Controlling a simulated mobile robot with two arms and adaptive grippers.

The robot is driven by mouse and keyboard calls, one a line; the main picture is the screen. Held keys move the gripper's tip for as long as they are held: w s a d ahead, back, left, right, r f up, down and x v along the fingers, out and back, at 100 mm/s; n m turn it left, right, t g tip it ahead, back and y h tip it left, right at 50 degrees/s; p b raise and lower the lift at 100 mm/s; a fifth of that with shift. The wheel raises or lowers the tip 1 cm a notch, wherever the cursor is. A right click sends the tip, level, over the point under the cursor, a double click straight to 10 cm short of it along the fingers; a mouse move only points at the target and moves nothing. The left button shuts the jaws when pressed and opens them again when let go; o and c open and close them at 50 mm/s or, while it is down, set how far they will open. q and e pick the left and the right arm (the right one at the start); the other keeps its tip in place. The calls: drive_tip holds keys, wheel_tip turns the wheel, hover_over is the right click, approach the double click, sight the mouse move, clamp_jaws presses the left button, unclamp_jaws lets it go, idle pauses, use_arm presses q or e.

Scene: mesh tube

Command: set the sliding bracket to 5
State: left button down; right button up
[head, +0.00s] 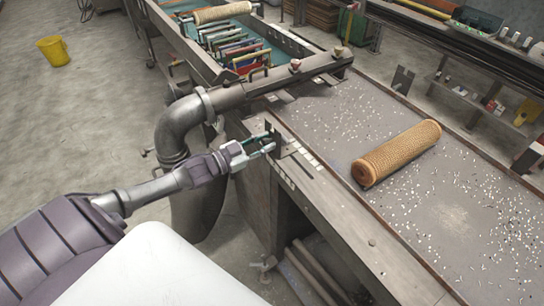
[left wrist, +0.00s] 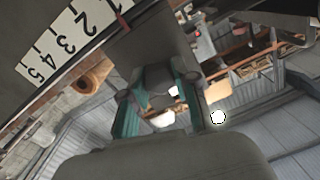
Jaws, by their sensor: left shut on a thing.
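The sliding bracket (head: 274,138) is a dark upright metal plate on the near edge of the bench. In the left wrist view the bracket (left wrist: 150,45) is a dark plate beside a white number scale (left wrist: 55,50) with black figures up to 5. A thin red mark (left wrist: 124,21) shows by the bracket near the low end of the scale, away from the 5. My left gripper (head: 270,147) reaches the bracket from the left and is shut on it. Its teal fingers (left wrist: 157,92) show in the left wrist view; the exact contact is partly hidden. My right gripper is not in view.
A tan mesh tube (head: 398,152) lies on the speckled grey bench top (head: 455,215). A thick grey pipe (head: 178,125) bends down beside my left arm. A rack of coloured frames (head: 235,50) stands behind. A yellow bucket (head: 53,51) stands on the open floor.

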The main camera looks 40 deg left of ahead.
use_arm(q)
drive_tip(key=shift+w+a+r, duration=0.1)
drive_tip(key=shift+a+r, duration=0.05)
drive_tip(key=shift+a, duration=0.05)
drive_tip(key=c, duration=0.9)
unclamp_jaws()
drive_tip(key=shift+a, duration=0.1)
drive_tip(key=shift+o, duration=0.2)
drive_tip(key=shift+s+a+f, duration=0.1)
drive_tip(key=shift+s+f, duration=0.1)
drive_tip(key=shift+s, duration=0.15)
drive_tip(key=v, duration=1.1)
drive_tip(key=shift+a, duration=0.15)
